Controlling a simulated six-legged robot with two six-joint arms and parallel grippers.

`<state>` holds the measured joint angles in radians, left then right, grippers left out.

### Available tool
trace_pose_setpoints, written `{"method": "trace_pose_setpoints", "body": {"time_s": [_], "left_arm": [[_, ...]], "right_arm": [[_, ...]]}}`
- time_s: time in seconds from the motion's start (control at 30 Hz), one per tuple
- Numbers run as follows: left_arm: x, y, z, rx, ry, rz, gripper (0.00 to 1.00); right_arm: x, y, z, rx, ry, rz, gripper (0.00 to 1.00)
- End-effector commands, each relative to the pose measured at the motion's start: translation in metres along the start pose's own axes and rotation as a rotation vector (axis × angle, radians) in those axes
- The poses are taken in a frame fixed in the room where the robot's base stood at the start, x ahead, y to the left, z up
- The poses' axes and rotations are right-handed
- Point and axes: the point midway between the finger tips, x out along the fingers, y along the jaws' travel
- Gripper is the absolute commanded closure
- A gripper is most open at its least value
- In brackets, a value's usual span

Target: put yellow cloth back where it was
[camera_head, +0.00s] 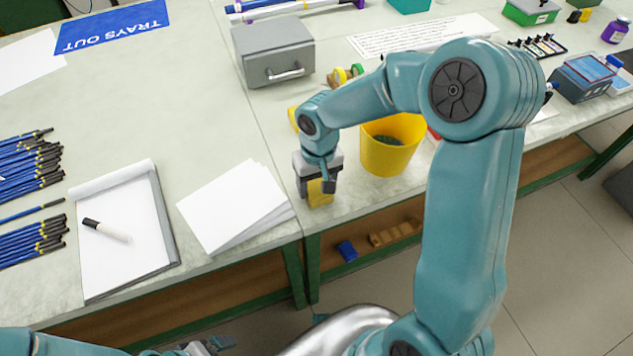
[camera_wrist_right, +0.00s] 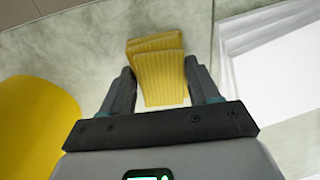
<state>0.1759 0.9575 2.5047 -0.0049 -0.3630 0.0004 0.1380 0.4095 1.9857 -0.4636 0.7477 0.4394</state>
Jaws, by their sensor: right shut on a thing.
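The yellow cloth (camera_head: 319,192) is a folded, ribbed pad near the front edge of the right-hand table. My right gripper (camera_head: 317,180) points down over it and is shut on it. In the right wrist view the cloth (camera_wrist_right: 160,72) lies between the two fingers (camera_wrist_right: 163,92). I cannot tell whether it touches the tabletop. Another small yellow thing (camera_head: 293,119) shows behind my right forearm, mostly hidden. My left gripper (camera_head: 212,345) is at the bottom edge, small and partly cut off; its jaws are unclear.
A yellow bucket (camera_head: 388,158) stands just right of my right gripper. Loose white sheets (camera_head: 232,207) lie to its left. A grey box (camera_head: 274,55) with a handle stands behind.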

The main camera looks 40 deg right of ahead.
Motion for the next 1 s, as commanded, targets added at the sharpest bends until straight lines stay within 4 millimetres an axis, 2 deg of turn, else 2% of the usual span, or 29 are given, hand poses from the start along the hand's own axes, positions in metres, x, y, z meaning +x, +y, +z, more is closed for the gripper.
{"method": "trace_pose_setpoints", "body": {"time_s": [0.23,0.27,0.3,0.33,0.57,0.7,0.77,1.0], "left_arm": [[0.004,-0.002,0.000,0.000,0.000,0.000,0.01],[0.003,-0.001,0.000,0.000,0.000,0.000,0.01],[0.002,-0.001,0.000,0.000,0.000,0.000,0.01],[0.002,-0.001,0.000,0.000,0.000,0.000,0.01],[0.002,-0.001,0.000,0.000,0.000,0.000,0.01],[-0.001,0.000,0.000,0.000,0.000,0.000,0.01],[-0.002,0.001,0.000,0.000,0.000,0.000,0.01],[-0.006,0.002,0.000,0.000,0.000,0.000,0.01]], "right_arm": [[0.004,0.000,0.000,0.000,0.000,0.000,0.68],[0.002,0.000,0.000,0.000,0.000,0.000,0.29],[0.002,0.000,0.000,0.000,0.000,0.000,0.16],[0.002,0.000,0.000,0.000,0.000,0.000,0.13],[0.002,0.000,0.000,0.000,0.000,0.000,0.13],[-0.006,0.000,0.000,0.000,0.002,0.000,0.13],[-0.016,0.000,-0.001,0.000,0.005,0.000,0.13],[-0.072,0.000,-0.001,0.001,0.006,-0.001,0.13]]}}
